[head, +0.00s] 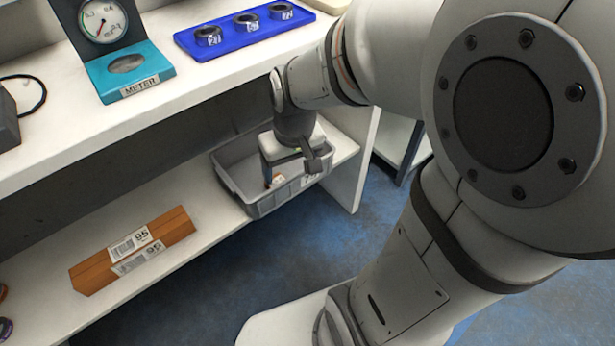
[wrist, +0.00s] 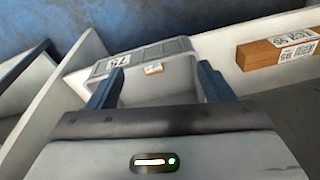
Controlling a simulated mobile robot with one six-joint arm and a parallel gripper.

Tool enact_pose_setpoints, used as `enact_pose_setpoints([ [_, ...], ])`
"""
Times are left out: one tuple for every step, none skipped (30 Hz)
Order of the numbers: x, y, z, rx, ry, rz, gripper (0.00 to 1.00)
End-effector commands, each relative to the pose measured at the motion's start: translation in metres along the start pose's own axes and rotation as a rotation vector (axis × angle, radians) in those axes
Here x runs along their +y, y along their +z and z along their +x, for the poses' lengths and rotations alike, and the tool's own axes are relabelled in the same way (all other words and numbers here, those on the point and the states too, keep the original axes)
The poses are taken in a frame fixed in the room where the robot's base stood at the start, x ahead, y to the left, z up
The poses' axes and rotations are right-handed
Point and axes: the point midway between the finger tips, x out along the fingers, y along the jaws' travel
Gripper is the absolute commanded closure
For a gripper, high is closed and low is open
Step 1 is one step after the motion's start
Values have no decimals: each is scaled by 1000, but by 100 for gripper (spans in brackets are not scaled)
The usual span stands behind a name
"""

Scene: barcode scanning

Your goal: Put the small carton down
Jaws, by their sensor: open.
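The small carton (wrist: 153,69) is brown-orange with a white label. It lies inside the grey bin (wrist: 180,46), and in the wrist view it appears between my fingertips, beyond them. In the head view only a bit of the carton (head: 277,179) shows beside a finger, inside the bin (head: 257,210). My gripper (head: 292,168) points down over the bin, with its fingers apart and nothing between them. In the wrist view my gripper (wrist: 160,70) shows both blue fingers spread. I cannot tell whether a finger touches the bin.
A long brown carton (head: 134,252) with barcode labels lies on the lower shelf, left of the bin. The upper shelf above holds a gauge on a teal METER stand (head: 130,72) and a blue tray (head: 246,29) with dark rings. Shelf between bin and long carton is clear.

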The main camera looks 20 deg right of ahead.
Motion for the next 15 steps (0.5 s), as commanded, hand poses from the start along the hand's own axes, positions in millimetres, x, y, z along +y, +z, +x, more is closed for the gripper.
enact_pose_setpoints([
  [-2, 16, -12, -5, 10, 22, 26],
  [-2, 24, -16, -12, 16, 36, 26],
  [-3, 34, -21, -21, 24, 54, 26],
  [-3, 40, -25, -27, 30, 65, 26],
  [-3, 46, -27, -32, 35, 77, 26],
  [-3, 52, -30, -38, 40, 89, 26],
  [4, 57, -32, -41, 44, 97, 26],
  [7, 60, -34, -44, 48, 103, 26],
  [8, 64, -35, -48, 51, 109, 26],
  [8, 65, -35, -49, 53, 113, 26],
  [8, 66, -36, -50, 54, 115, 26],
  [8, 66, -36, -51, 54, 117, 26],
  [8, 66, -36, -51, 54, 117, 26],
  [8, 66, -36, -51, 54, 117, 26],
  [8, 66, -36, -51, 54, 116, 26],
])
